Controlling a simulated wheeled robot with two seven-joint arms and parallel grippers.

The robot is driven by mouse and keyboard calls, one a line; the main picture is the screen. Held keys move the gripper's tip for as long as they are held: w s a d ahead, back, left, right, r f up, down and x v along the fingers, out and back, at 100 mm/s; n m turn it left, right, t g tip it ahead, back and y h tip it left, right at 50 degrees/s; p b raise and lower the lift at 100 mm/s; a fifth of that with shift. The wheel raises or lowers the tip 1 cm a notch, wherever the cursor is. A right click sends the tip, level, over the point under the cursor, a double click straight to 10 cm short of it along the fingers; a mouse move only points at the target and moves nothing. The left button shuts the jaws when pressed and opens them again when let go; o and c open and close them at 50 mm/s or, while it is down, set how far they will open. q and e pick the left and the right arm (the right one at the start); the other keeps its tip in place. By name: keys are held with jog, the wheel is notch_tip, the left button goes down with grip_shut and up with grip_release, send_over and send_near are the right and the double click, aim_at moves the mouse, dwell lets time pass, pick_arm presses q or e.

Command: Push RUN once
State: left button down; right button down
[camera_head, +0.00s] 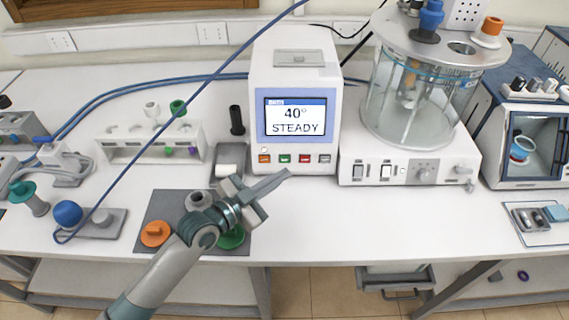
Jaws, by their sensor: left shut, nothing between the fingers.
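A white instrument (260,100) stands at the middle back of the table. Its screen (295,117) reads 40° STEADY. Below the screen is a row of small buttons: orange (264,159), green (285,159), red (304,159) and grey (324,160). Their labels are too small to read, so I cannot tell which is RUN. My left gripper (286,173) is shut and empty. Its tip points right, just below the green button in the picture; I cannot tell whether it touches the instrument. My right gripper is not in view.
A glass bath (410,120) on a white base stands right of the instrument. A grey mat (160,205) with an orange cap (155,233) lies under my left arm. A white rack (125,150) stands left. The table front right of my gripper is clear.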

aim_at(285, 159)
pick_arm(q)
jog(key=w, duration=0.1)
jog(key=w+f+b, duration=0.1)
jog(key=w+b, duration=0.1)
jog(key=shift+w+f, duration=0.25)
jog(key=shift+f, duration=0.05)
jog(key=shift+w+b, duration=0.35)
jog(key=shift+w, duration=0.1)
dwell(0.5)
jog(key=shift+f, duration=0.1)
dwell(1.0)
jog(key=shift+w+f, duration=0.1)
jog(key=shift+w, duration=0.3)
jog(key=shift+w+f+b, duration=0.15)
jog(key=shift+w+b, duration=0.2)
jog(key=shift+b, duration=0.2)
dwell(0.6)
jog(key=shift+s, duration=0.1)
jog(key=shift+s+r+p, duration=0.3)
jog(key=shift+s+p, duration=0.4)
jog(key=shift+p, duration=0.05)
